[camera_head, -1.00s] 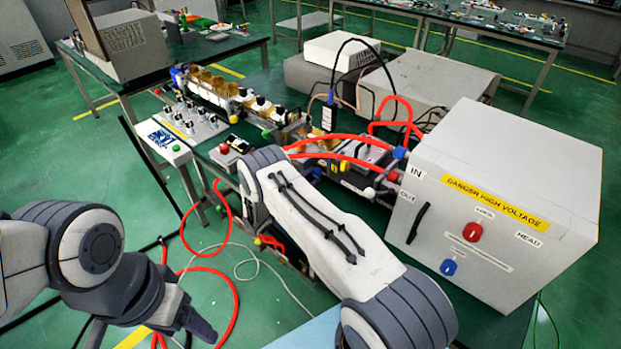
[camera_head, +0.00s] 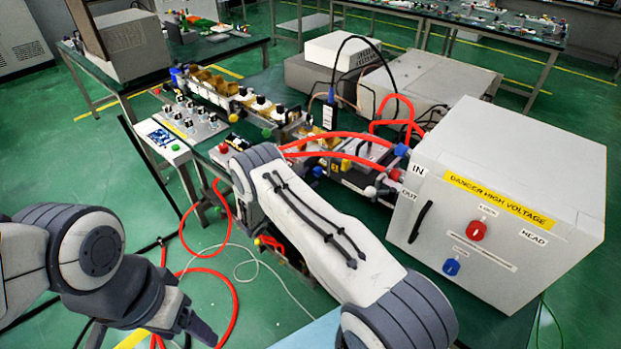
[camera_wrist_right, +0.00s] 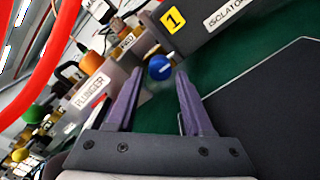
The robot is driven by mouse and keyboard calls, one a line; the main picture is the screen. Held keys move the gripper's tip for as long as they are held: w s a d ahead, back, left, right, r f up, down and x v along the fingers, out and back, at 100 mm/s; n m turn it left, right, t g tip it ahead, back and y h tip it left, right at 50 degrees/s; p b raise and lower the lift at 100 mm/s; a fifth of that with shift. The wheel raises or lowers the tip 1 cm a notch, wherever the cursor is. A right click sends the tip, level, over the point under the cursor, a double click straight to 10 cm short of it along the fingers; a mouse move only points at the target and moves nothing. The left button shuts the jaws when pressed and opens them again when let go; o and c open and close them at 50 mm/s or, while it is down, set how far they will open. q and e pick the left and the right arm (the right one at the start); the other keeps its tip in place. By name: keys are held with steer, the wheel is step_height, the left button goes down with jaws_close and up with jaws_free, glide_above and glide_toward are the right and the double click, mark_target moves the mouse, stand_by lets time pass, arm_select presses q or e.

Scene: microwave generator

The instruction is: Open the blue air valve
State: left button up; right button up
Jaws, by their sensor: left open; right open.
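A round blue knob (camera_wrist_right: 160,67), which appears to be the blue air valve, shows in the right wrist view below the dark block with the yellow "1" label. My right gripper (camera_wrist_right: 159,77) is open, and the knob appears between its fingertips. I cannot tell whether they touch it. In the head view a small blue spot (camera_head: 317,171) beside my right arm may be this knob; the right fingers are hidden there behind the arm. My left gripper (camera_head: 203,337) hangs open and empty at the lower left, partly cut off by the frame.
A "PLUNGER" block (camera_wrist_right: 88,92) and orange knob (camera_wrist_right: 91,63) stand left of the right fingers, under a red hose (camera_wrist_right: 42,62). A grey high-voltage box (camera_head: 510,190) with red (camera_head: 476,231) and blue (camera_head: 451,267) knobs stands at the right. Red hoses cross the bench.

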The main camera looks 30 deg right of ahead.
steer(key=b+v, duration=0.1)
steer(key=v, duration=0.8)
steer(key=shift+b, duration=0.4)
steer(key=shift+r, duration=0.1)
steer(key=s+a+r+m+g+y, duration=0.45)
steer(key=s+a+r, duration=0.25)
steer(key=s+r, duration=0.4)
steer(key=s+a+r+y, duration=0.3)
steer(key=s+a+y, duration=0.1)
steer(key=s, duration=0.3)
steer(key=s+a+r+g+y, duration=0.1)
steer(key=s+a+r+y, duration=0.1)
steer(key=s+a+y, duration=0.3)
steer(key=s+a+r+y, duration=0.3)
steer(key=s+a+y, duration=0.1)
steer(key=s, duration=0.7)
steer(key=shift+s+a+r+m, duration=0.25)
steer(key=shift+a+r+m, duration=0.15)
steer(key=shift+a, duration=0.5)
